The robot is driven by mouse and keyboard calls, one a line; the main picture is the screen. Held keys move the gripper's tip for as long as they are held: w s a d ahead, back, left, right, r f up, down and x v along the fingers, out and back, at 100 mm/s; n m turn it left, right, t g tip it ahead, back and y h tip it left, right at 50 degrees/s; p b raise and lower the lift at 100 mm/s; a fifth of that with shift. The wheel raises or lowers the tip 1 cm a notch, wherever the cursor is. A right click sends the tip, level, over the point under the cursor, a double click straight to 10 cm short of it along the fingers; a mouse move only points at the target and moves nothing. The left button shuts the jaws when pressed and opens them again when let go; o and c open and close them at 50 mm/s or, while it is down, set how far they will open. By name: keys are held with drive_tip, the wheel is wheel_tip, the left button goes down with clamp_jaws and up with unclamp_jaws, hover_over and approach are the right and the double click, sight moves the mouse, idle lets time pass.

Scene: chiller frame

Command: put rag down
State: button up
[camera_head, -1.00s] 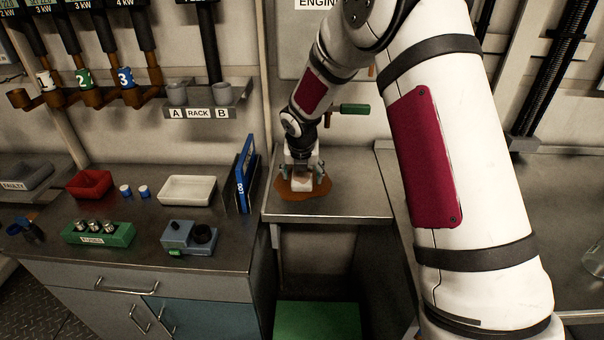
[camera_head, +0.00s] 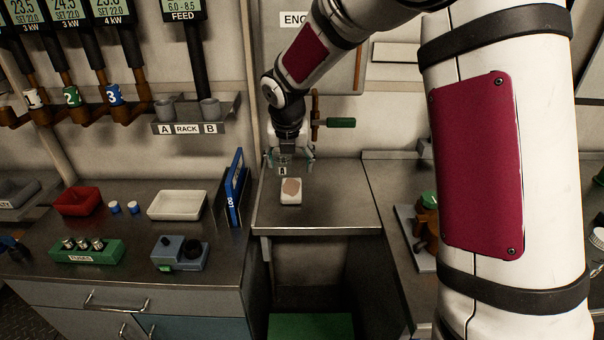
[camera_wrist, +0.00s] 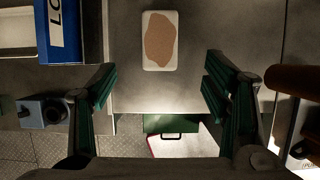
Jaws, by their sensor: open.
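The rag (camera_head: 291,191) is a small white pad with a brown stain on its top. It lies flat on the bare metal counter (camera_head: 335,210) in the middle. It also shows in the wrist view (camera_wrist: 160,40), near the top and beyond my fingertips. My gripper (camera_head: 290,160) is above and behind the rag in the head view, apart from it. In the wrist view my gripper (camera_wrist: 160,90) has its green fingers spread wide, with nothing between them.
A blue binder (camera_head: 235,188) stands left of the rag. A white tray (camera_head: 177,205), red bin (camera_head: 77,201), green fuse holder (camera_head: 87,250) and blue-grey device (camera_head: 180,253) are on the left counter. A green-handled valve (camera_head: 340,123) sticks out behind. The counter around the rag is clear.

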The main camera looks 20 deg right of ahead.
drive_tip(key=s+d+r+m, duration=0.1)
drive_tip(key=s+r+m, duration=0.5)
drive_tip(key=s+m, duration=0.25)
drive_tip(key=s+d+r+m, duration=0.2)
drive_tip(key=s+r+m, duration=0.55)
drive_tip(key=s, duration=0.25)
drive_tip(key=s+a+f+m+y, duration=0.1)
drive_tip(key=s+m, duration=1.5)
drive_tip(key=s, duration=0.2)
drive_tip(key=shift+s+a+f, duration=0.15)
drive_tip(key=shift+a, duration=0.15)
idle(4.0)
